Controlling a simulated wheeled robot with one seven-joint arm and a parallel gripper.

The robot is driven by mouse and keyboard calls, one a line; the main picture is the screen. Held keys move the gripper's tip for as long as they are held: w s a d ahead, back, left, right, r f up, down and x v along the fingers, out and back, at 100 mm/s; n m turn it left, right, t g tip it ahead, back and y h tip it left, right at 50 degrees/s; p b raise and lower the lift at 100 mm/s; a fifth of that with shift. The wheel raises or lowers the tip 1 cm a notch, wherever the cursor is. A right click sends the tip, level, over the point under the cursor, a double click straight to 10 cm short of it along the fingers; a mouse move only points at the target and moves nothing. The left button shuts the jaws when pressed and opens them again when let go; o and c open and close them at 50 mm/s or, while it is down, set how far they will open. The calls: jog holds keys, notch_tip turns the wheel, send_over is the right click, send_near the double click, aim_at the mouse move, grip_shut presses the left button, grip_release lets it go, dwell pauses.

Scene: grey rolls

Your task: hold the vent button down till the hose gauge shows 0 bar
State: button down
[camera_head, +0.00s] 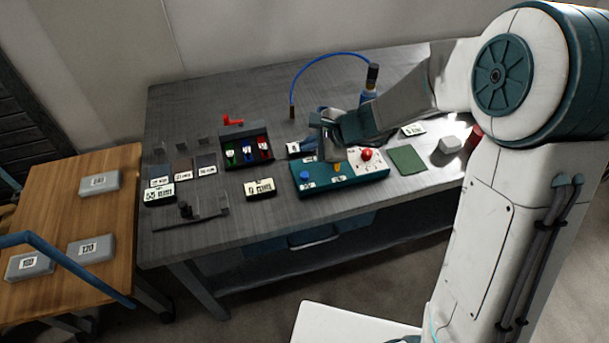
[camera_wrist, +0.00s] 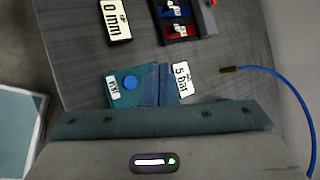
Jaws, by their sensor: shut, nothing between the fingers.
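A teal control box (camera_head: 345,183) on the grey bench carries a blue button (camera_head: 305,176), a small yellow part (camera_head: 337,168) and a red button (camera_head: 366,153) on a white plate. The blue button also shows in the wrist view (camera_wrist: 130,83), beside a white label too small to read surely. The hose gauge (camera_wrist: 181,80) reads 5 bar; in the head view it is partly hidden behind my gripper. My gripper (camera_head: 330,156) is shut and empty, pointing down over the box's middle, right of the blue button. I cannot tell whether it touches the box.
A display reading 0 mm (camera_head: 260,188) and a block of coloured switches (camera_head: 246,146) stand left. A green cloth (camera_head: 408,160) lies right. A wooden table (camera_head: 60,205) holds grey boxes.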

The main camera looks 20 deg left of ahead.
jog(key=b, duration=0.5)
send_over(309, 176)
jog(key=f, duration=0.6)
jog(key=shift+s+f, duration=0.15)
jog(key=shift+s, duration=0.05)
jog(key=shift+f+b, duration=0.5)
jog(key=shift+f, duration=0.15)
jog(key=shift+f, duration=0.1)
dwell(0.6)
jog(key=shift+f+b, duration=0.3)
jog(key=shift+b, duration=0.3)
jog(key=shift+f+b, duration=0.55)
jog(key=shift+b, duration=0.05)
dwell(0.5)
jog(key=shift+r, duration=0.1)
dwell(2.7)
jog(key=shift+r+p, duration=0.75)
jog(key=shift+r, duration=0.15)
jog(key=shift+r, duration=0.1)
